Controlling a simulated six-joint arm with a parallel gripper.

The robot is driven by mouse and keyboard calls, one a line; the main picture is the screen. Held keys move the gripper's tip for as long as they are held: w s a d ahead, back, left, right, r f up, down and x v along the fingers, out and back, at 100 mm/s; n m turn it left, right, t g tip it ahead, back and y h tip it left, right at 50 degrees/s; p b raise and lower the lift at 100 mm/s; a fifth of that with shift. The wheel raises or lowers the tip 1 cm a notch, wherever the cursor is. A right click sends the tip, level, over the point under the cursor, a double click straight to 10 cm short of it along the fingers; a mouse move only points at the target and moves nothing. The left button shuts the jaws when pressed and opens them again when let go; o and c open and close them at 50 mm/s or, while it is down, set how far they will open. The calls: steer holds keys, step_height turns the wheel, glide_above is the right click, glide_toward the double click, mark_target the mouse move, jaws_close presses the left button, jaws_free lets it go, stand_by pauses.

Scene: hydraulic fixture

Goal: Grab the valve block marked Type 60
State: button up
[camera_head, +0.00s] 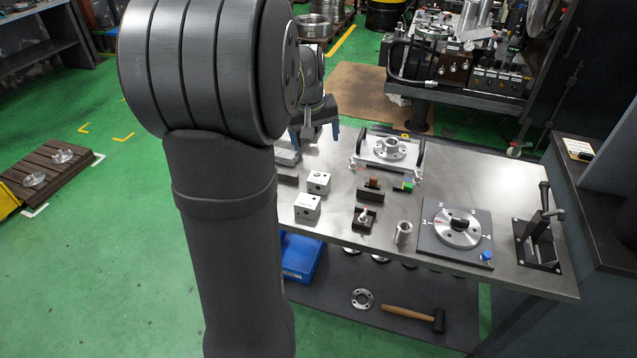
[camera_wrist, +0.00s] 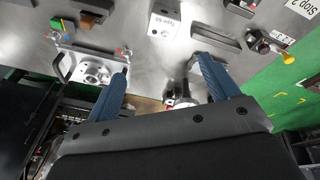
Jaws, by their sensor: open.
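A white valve block (camera_wrist: 165,18) lies at the top edge of the wrist view, its label upside down and apparently reading Type 60. In the head view, two similar white blocks stand on the steel table: a farther one (camera_head: 318,182) and a nearer one (camera_head: 307,207). Their labels are too small to read there. The farther one appears to match the labelled block. My gripper (camera_head: 315,133) is at the table's far side, beyond both blocks. In the wrist view my gripper (camera_wrist: 161,68) is open and empty, its blue fingers spread, with the labelled block ahead of them.
A plate with a flange and black handles (camera_head: 388,150) stands to the right of my gripper. A grey channel piece (camera_wrist: 212,36) lies beside the labelled block. Small dark fixtures (camera_head: 370,195), a metal cylinder (camera_head: 403,233) and a numbered dial plate (camera_head: 457,238) occupy the table's right side.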

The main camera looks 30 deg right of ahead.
steer(key=s+a+m+t+h, duration=0.1)
steer(key=s+a+m, duration=0.1)
steer(key=m, duration=0.4)
glide_toward(319, 178)
steer(key=x, duration=0.5)
steer(key=shift+w+d, duration=0.2)
steer(key=shift+d, duration=0.2)
steer(key=f, duration=0.4)
steer(key=shift+w+d, duration=0.1)
steer(key=shift+w, duration=0.25)
steer(key=shift+w+d+f, duration=0.25)
steer(key=shift+f, duration=0.35)
steer(key=c, duration=1.3)
